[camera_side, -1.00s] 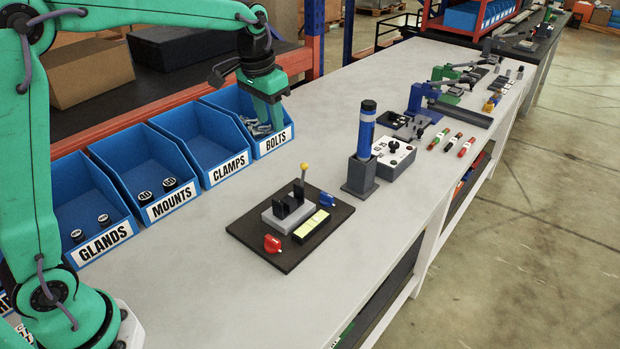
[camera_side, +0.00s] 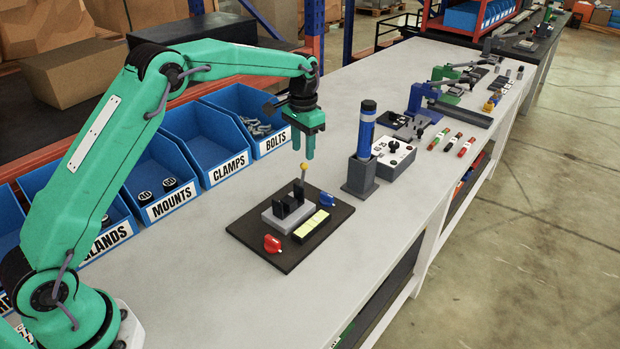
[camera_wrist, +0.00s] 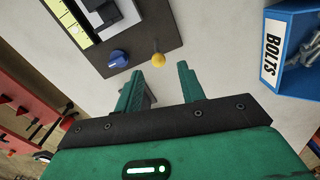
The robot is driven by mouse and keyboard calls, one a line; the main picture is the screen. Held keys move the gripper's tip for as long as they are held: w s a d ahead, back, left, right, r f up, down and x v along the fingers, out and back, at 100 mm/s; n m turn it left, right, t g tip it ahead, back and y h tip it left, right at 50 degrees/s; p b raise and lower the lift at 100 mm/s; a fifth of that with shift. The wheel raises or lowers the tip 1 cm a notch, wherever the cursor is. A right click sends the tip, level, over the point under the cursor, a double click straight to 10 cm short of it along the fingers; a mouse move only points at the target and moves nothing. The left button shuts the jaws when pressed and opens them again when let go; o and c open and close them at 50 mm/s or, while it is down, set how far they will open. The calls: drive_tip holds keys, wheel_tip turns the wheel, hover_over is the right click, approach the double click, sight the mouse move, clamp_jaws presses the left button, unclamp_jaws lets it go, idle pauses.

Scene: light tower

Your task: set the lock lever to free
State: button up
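A lever with a yellow ball knob (camera_side: 304,166) stands on a dark board (camera_side: 335,222), rising beside black uprights on a grey block (camera_side: 272,221). A red knob (camera_side: 272,243) and a blue knob (camera_side: 327,199) are on the same board, with a yellow-green strip (camera_side: 313,223) between them. My gripper (camera_side: 303,154) points down just above the yellow ball, open and empty. In the wrist view, the yellow ball (camera_wrist: 158,59) lies just beyond the gap between my fingertips (camera_wrist: 160,71), apparently not touched. The blue knob (camera_wrist: 118,58) is to its left. I cannot read any lock or free marking.
Blue bins stand along the bench's back edge; the bolts bin (camera_side: 264,131) is behind my gripper. The bench in front of the board is clear.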

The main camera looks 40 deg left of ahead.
sight(304, 167)
drive_tip(key=shift+f, duration=0.1)
drive_tip(key=shift+d+f, duration=0.2)
drive_tip(key=shift+f, duration=3.6)
drive_tip(key=shift+c, duration=0.2)
clamp_jaws()
